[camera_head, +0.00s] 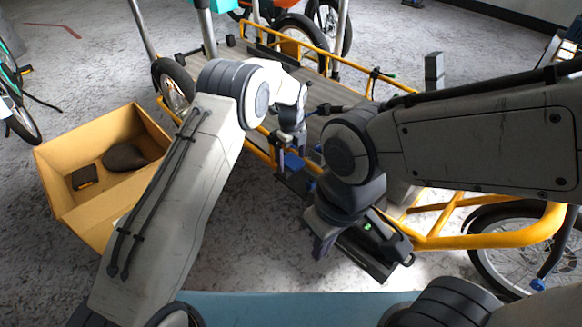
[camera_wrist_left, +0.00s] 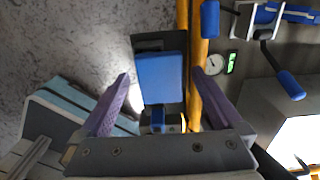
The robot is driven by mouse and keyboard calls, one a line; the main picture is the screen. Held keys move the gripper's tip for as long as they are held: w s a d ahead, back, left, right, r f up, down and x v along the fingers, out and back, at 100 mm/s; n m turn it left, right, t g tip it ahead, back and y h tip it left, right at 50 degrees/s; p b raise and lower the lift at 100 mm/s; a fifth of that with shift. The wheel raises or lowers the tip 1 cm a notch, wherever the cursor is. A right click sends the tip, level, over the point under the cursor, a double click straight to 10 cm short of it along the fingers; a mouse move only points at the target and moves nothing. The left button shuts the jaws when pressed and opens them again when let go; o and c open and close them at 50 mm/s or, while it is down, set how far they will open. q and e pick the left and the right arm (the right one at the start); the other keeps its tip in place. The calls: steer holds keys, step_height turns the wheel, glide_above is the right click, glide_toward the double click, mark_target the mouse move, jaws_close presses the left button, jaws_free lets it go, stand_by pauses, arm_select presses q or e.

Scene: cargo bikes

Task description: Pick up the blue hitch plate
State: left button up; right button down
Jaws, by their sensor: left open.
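The blue hitch plate (camera_wrist_left: 160,78) is a flat blue block in the left wrist view, beside a yellow rail (camera_wrist_left: 183,30). It appears between the two spread fingers of my left gripper (camera_wrist_left: 161,100), with gaps on both sides. In the head view, my left gripper (camera_head: 289,150) is just above a blue piece (camera_head: 293,163) at the near side of the cargo bike. The left gripper is open and empty. My right gripper (camera_head: 352,245) is lower in the head view, in front of the bike frame. Its jaw opening is not clear.
The cargo bike's yellow frame (camera_head: 480,240) and grey deck (camera_head: 225,66) lie close to both arms. A cardboard box (camera_head: 66,197) stands left on the floor, holding dark items. A gauge (camera_wrist_left: 216,58) and blue-handled parts (camera_wrist_left: 290,86) are right of the rail in the wrist view.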

mark_target(293, 161)
arm_select(q)
jaws_close()
steer(key=shift+r, duration=0.1)
steer(key=shift+r+p, duration=0.35)
steer(key=shift+r, duration=0.2)
steer(key=r, duration=0.1)
steer(key=r+p, duration=0.2)
steer(key=shift+s+d+r, duration=0.1)
steer(key=shift+d+r, duration=0.15)
steer(key=shift+r, duration=0.15)
steer(key=s+d+r+p, duration=0.3)
steer(key=s+d+r, duration=0.3)
steer(key=d, duration=0.3)
step_height(293, 161, up, 7)
steer(key=p, duration=0.6)
steer(key=shift+w+d+f+p, duration=0.15)
steer(key=shift+d+f+p, duration=0.1)
steer(key=shift+p, duration=0.1)
